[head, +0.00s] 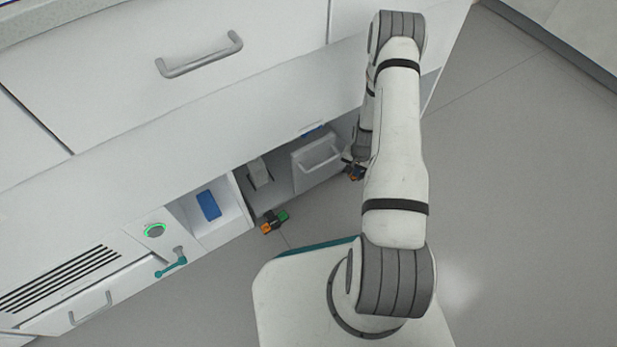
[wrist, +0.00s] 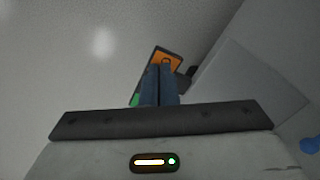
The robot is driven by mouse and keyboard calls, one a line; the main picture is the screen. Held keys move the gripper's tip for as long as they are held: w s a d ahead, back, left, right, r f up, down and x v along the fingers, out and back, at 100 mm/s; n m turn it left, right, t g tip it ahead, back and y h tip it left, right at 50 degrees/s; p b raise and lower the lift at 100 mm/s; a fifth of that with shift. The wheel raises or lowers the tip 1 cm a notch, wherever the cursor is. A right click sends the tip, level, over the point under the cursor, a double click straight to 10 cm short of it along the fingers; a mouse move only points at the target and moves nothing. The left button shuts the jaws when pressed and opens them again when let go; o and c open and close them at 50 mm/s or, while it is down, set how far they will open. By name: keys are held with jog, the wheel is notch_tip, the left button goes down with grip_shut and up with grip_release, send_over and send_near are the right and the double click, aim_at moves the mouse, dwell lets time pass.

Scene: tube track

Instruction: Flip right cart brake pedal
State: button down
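The right cart brake pedal, with an orange part and a black body, shows small in the head view (head: 354,173), close to the floor and partly hidden by my arm. In the wrist view the pedal's orange face (wrist: 166,61) is just beyond my fingertips, and a bit of its green part shows at the left of the fingers. My gripper (wrist: 159,68) has its two dark fingers together with nothing visible between them. The fingertips overlap the pedal in the picture; I cannot tell whether they touch it.
A second brake pedal, orange and green (head: 273,222), is at the cart's left lower corner. The cart (head: 312,164) with its handle stands under the white counter. A blue item (head: 208,205) sits in an open niche at left. Grey floor (head: 520,200) at right is clear.

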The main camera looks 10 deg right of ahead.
jog(key=shift+f, duration=0.3)
jog(key=shift+r, duration=0.1)
jog(key=shift+r+p, duration=2.25)
jog(key=shift+r, duration=1.25)
jog(key=shift+f, duration=0.1)
